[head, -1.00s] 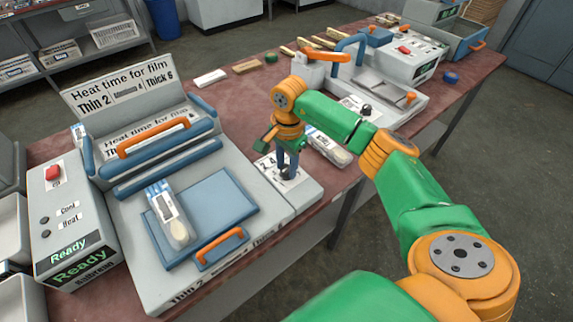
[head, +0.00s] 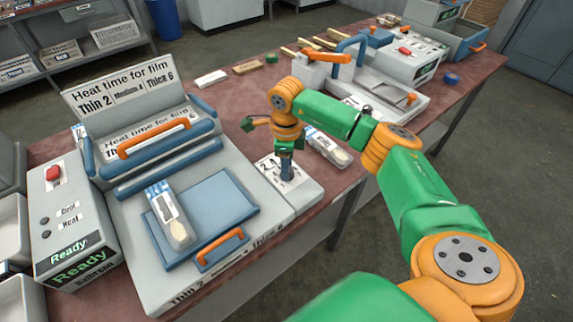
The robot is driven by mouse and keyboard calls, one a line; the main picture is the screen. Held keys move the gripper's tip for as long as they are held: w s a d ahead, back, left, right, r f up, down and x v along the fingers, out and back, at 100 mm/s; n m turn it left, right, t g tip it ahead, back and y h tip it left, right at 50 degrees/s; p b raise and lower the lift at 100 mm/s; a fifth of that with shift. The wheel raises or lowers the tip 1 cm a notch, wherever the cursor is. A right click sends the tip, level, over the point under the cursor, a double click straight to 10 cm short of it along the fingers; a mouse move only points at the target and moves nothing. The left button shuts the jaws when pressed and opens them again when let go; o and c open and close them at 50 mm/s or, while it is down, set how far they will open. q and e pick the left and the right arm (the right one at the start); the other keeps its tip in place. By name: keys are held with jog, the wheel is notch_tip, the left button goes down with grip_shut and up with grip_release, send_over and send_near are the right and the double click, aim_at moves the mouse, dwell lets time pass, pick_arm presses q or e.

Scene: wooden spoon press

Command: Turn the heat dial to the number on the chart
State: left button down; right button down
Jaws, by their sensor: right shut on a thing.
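My right gripper (head: 287,176) points down over the dial plate (head: 305,192), right of the press. It is shut on the heat dial, which is mostly hidden behind the fingers. Small numbers on the plate are partly covered, so I cannot read the dial's setting. A clear packet (head: 172,215) with a pale item inside lies on the blue pad (head: 225,200). My left gripper is not in view.
A control box (head: 65,220) with a red button, Cool and Heat labels and a "Ready" display stands at the left. Another packet (head: 328,148) lies just right of my right gripper. A second machine (head: 375,95) stands farther back. The floor at the right is clear.

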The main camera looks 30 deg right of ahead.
jog(key=m, duration=0.4)
jog(key=shift+m, duration=0.3)
jog(key=m, duration=0.4)
jog(key=shift+p, duration=0.35)
jog(key=shift+m, duration=0.3)
jog(key=c, duration=0.5)
grip_release()
notch_tip(320, 180, up, 7)
jog(key=shift+a+r+b, duration=0.1)
jog(key=shift+b, duration=0.5)
